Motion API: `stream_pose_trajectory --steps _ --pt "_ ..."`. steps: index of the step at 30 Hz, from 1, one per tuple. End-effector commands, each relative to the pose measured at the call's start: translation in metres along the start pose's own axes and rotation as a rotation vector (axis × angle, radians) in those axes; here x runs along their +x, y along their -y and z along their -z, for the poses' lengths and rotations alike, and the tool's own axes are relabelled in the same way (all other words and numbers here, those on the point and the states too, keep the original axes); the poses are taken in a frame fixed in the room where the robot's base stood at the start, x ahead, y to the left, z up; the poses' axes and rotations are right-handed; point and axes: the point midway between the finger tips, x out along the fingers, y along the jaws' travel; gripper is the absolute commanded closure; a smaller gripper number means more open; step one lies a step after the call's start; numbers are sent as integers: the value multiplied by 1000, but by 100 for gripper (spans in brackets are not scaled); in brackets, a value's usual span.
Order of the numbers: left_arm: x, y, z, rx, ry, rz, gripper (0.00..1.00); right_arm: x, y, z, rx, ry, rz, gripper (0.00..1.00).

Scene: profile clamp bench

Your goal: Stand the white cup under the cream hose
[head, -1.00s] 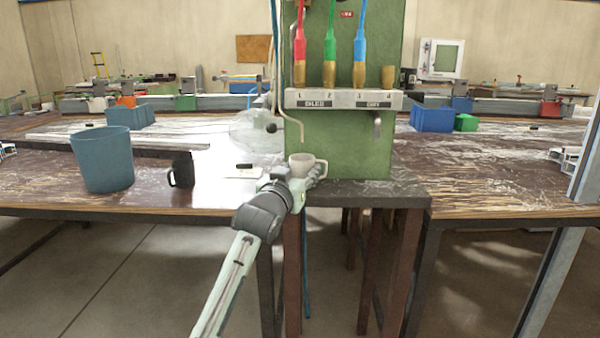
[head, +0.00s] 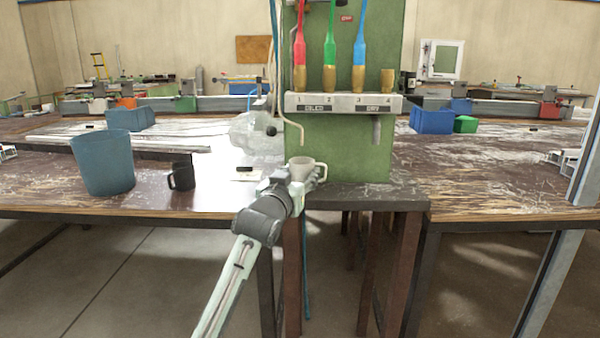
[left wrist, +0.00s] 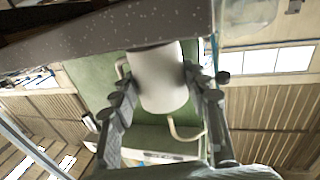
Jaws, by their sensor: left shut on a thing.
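The white cup (head: 302,168) is upright in the head view, at the front edge of the bench before the green panel. My left gripper (head: 307,183) is shut on it from the front. In the left wrist view the cup (left wrist: 160,80) sits between both fingers (left wrist: 157,84), with its handle to the left. The cream hose (head: 297,128) hangs down from the panel's left side and ends a little above the cup in the head view. A curved cream tube (left wrist: 187,136) also shows in the wrist view. I cannot tell whether the cup touches the bench. My right gripper is not in view.
A black mug (head: 181,176) and a large blue bucket (head: 103,162) stand on the bench to the left. A clear rounded vessel (head: 254,133) is left of the hose. The green panel (head: 345,150) rises behind the cup. The bench right of it is mostly clear.

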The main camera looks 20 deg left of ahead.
Motion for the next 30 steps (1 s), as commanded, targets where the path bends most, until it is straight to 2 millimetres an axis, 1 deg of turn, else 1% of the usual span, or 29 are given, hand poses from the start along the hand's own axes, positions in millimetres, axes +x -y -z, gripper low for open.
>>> stream_pose_trajectory --steps 12,29,30 --pt "0 0 0 0 -1 0 88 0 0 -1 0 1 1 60" --pt "0 0 -6 0 -1 0 88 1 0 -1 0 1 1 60" --pt "0 0 -6 0 -1 0 52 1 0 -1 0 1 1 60"
